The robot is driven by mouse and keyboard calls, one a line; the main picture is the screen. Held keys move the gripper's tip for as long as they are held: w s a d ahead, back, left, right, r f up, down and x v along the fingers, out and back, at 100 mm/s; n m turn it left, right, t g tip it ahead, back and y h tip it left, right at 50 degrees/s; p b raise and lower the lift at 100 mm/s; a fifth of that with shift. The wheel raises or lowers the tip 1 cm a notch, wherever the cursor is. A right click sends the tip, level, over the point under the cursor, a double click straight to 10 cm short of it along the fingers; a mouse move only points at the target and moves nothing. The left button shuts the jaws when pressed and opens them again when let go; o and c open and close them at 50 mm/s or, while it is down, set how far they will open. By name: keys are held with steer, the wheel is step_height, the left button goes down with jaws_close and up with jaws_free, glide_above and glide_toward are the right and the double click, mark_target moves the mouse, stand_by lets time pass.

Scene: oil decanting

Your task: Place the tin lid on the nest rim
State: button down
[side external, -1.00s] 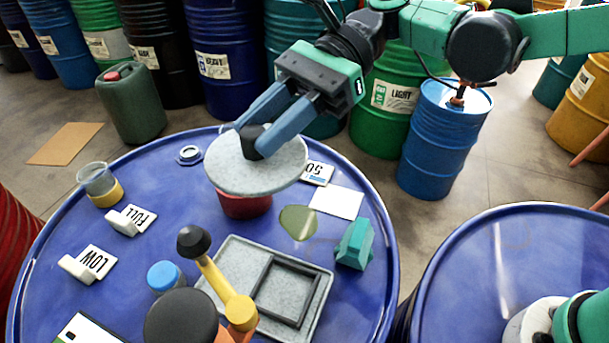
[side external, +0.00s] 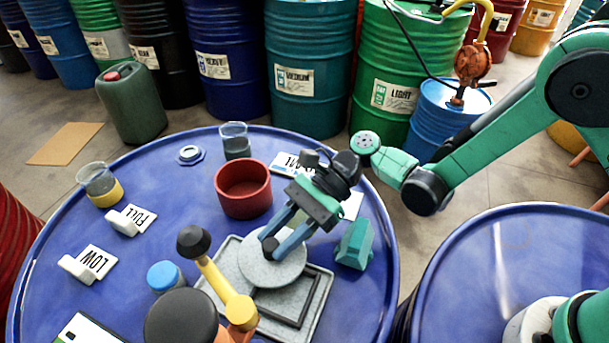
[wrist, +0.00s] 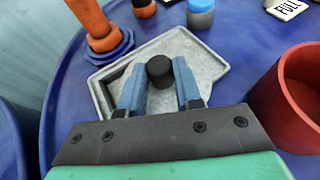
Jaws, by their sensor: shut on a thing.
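The tin lid (side external: 285,270) is a round speckled grey disc with a black knob (wrist: 160,70). My gripper (side external: 271,243) has its two blue fingers closed on that knob from both sides; the wrist view shows the grip too (wrist: 160,78). The lid is level over the grey tray (side external: 228,262) and covers part of the dark square frame (side external: 312,297) in it, which may be the nest. I cannot tell whether the lid touches the frame or hangs just above. In the wrist view the lid blends with the tray (wrist: 205,55).
An open red pot (side external: 242,205) stands behind the tray. A yellow arm-like tool with a black ball end (side external: 192,240) leans close at the tray's left. A green block (side external: 354,245) is at the right, a blue-capped jar (side external: 163,277) at the left.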

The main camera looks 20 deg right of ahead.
steer(key=shift+f, duration=0.4)
steer(key=c, duration=0.6)
jaws_free()
steer(key=shift+f, duration=0.1)
